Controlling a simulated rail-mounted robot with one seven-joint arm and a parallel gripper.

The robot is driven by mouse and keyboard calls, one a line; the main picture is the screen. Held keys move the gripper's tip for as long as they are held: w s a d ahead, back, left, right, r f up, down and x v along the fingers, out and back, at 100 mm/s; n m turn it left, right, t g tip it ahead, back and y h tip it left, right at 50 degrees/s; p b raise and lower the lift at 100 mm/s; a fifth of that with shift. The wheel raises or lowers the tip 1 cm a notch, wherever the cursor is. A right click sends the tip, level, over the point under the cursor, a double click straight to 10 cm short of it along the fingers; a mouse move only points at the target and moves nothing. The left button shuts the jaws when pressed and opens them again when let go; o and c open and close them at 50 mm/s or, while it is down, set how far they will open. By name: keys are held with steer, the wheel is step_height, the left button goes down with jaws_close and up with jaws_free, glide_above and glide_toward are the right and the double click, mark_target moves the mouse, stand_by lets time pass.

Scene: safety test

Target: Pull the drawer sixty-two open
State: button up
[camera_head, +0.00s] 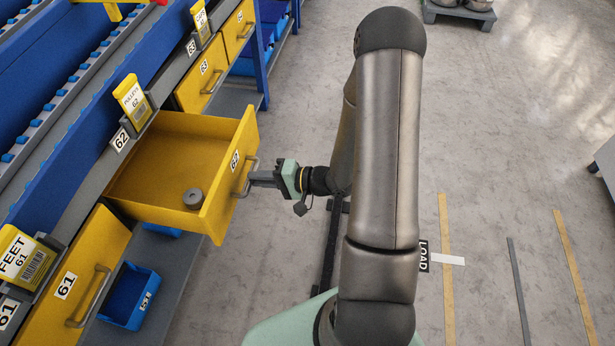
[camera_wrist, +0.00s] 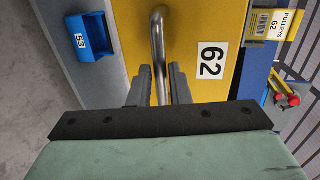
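The yellow drawer sixty-two (camera_head: 158,176) stands pulled well out of the bench in the head view, its inside showing. Its front, with a white 62 label, fills much of the wrist view (camera_wrist: 205,25). A metal bar handle (camera_wrist: 158,45) is on that front; it also shows in the head view (camera_head: 247,178). My gripper (camera_head: 256,179) is at the handle from the right. In the wrist view my gripper's fingers (camera_wrist: 160,85) stand close on either side of the bar and look shut on it. A small grey round part (camera_head: 193,198) lies in the drawer.
Closed yellow drawers 61 (camera_head: 85,262) and 63 (camera_head: 203,73) flank it. A blue bin (camera_head: 130,295) sits below, near drawer 61. A yellow pulleys 62 card (camera_head: 133,98) stands above the drawer. The grey floor to the right is mostly clear, with taped lines (camera_head: 447,270).

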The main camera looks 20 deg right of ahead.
steer(key=p+v, duration=0.2)
steer(key=v, duration=1.3)
steer(key=w+d+r+n+h+p, duration=0.3)
steer(key=w+r+h+p, duration=0.2)
steer(key=w+r+h, duration=0.15)
step_height(320, 180, up, 11)
steer(key=d+n+g+h+p, duration=0.2)
steer(key=h+p, duration=0.4)
steer(key=h, duration=0.2)
steer(key=s+a+r+n+g+y+p, duration=0.1)
steer(key=s+a+r+g+p, duration=0.1)
steer(key=s+a+r, duration=0.5)
steer(key=s+a+r+n+g+y+p, duration=0.1)
steer(key=s+a+r+g+p, duration=0.2)
steer(key=s+a+r, duration=0.4)
steer(key=s+g, duration=0.1)
steer(key=s, duration=0.3)
steer(key=shift+g+p, duration=0.3)
steer(key=shift+p, duration=0.05)
